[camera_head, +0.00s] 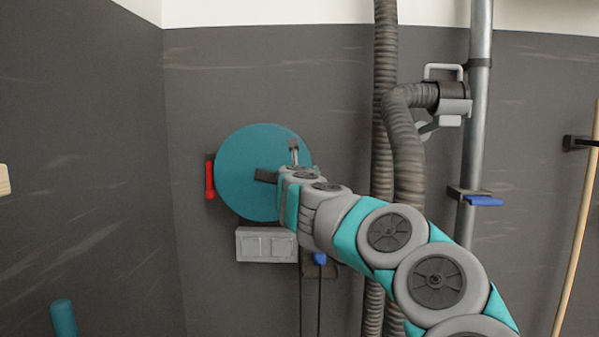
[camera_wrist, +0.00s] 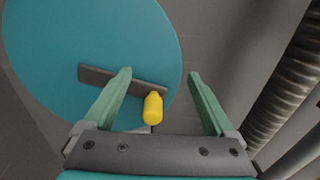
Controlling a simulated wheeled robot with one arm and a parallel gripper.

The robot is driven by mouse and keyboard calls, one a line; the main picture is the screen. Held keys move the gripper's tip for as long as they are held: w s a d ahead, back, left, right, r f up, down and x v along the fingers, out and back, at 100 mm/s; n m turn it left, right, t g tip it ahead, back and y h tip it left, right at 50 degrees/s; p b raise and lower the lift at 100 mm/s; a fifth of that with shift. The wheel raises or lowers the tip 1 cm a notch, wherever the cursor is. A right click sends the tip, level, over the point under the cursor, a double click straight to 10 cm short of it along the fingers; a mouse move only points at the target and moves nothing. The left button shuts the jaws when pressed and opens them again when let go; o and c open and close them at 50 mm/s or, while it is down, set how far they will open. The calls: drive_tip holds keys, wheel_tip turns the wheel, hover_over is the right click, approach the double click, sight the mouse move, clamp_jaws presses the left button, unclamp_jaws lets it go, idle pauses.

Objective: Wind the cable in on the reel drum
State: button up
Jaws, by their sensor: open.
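The reel drum shows as a big teal disc (camera_head: 245,150) on the dark wall, and it fills the upper left of the wrist view (camera_wrist: 90,40). A dark crank bar (camera_wrist: 100,76) lies across its face. A yellow grip (camera_wrist: 153,108) stands at the bar's right end. My gripper (camera_wrist: 160,73) is open, with its green fingers on either side of the yellow grip. The grip is nearer the left finger, and I see no finger closed on it. In the head view my arm hides the drum's right edge. Two thin dark lines, perhaps the cable (camera_head: 302,305), hang below.
A red handle (camera_head: 210,180) sits left of the drum and a grey switch box (camera_head: 266,245) below it. Ribbed hoses (camera_head: 385,90) and a metal pipe (camera_head: 477,110) run up the wall at right. A wooden pole (camera_head: 577,240) stands far right.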

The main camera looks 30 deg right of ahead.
drive_tip(key=b+v, duration=0.2)
drive_tip(key=v, duration=0.6)
drive_tip(key=shift+s+a, duration=0.2)
drive_tip(key=shift+s, duration=0.1)
drive_tip(key=shift+a, duration=0.1)
